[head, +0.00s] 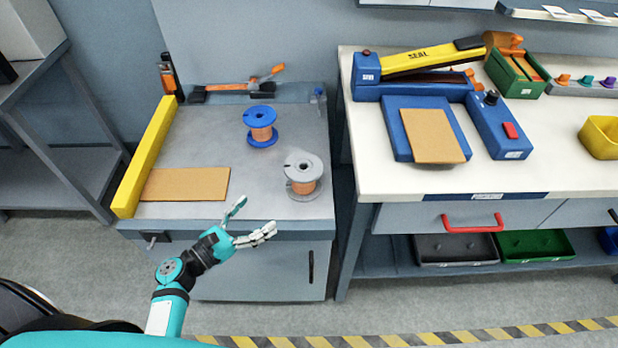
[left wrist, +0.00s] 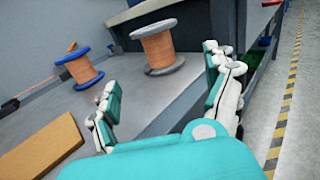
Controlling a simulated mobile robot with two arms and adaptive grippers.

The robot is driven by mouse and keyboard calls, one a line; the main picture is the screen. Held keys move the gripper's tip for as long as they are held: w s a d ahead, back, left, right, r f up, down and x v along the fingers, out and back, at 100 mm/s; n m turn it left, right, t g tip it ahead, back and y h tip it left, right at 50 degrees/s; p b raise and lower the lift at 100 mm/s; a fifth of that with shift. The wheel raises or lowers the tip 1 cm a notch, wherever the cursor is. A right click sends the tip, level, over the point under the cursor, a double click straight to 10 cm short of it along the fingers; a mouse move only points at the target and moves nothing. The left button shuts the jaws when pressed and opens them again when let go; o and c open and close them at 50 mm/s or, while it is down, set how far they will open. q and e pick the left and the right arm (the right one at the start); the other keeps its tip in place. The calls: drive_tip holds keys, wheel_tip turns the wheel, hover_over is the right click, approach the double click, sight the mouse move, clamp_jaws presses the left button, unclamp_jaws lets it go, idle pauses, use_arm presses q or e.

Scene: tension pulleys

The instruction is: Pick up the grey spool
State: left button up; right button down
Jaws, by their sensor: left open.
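The grey spool (head: 302,172) stands upright on the grey workbench (head: 205,133), near its right front edge, wound with copper-coloured wire. It also shows in the left wrist view (left wrist: 159,50), ahead of my fingers. A blue spool (head: 261,125) with similar wire stands behind it to the left; in the left wrist view the blue spool (left wrist: 78,64) is left of the grey one. My left gripper (head: 252,220) is open and empty at the bench's front edge, in front and left of the grey spool, apart from it. My right gripper is not in view.
A brown flat board (head: 186,184) lies at the bench's left front beside a yellow bar (head: 146,155). An orange-handled tool (head: 238,85) is along the back edge. A white table (head: 382,181) with a blue sealing machine (head: 412,92) stands to the right.

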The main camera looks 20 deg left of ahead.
use_arm(q)
drive_tip(key=b, duration=0.1)
approach(304, 174)
drive_tip(key=w+f, duration=0.1)
drive_tip(key=w, duration=0.1)
drive_tip(key=w+d+f, duration=0.1)
drive_tip(key=w, duration=0.1)
drive_tip(key=w+f, duration=0.1)
drive_tip(key=shift+w+d+f, duration=0.2)
drive_tip(key=shift+w+f, duration=0.15)
drive_tip(key=shift+w, duration=0.05)
drive_tip(key=shift+b+x, duration=0.3)
drive_tip(key=shift+x, duration=0.6)
drive_tip(key=b+x, duration=0.1)
drive_tip(key=x, duration=0.3)
drive_tip(key=shift+w+a, duration=0.15)
drive_tip(key=shift+w, duration=0.05)
drive_tip(key=shift+c, duration=1.2)
drive_tip(key=c, duration=1.4)
drive_tip(key=shift+r, duration=0.15)
clamp_jaws()
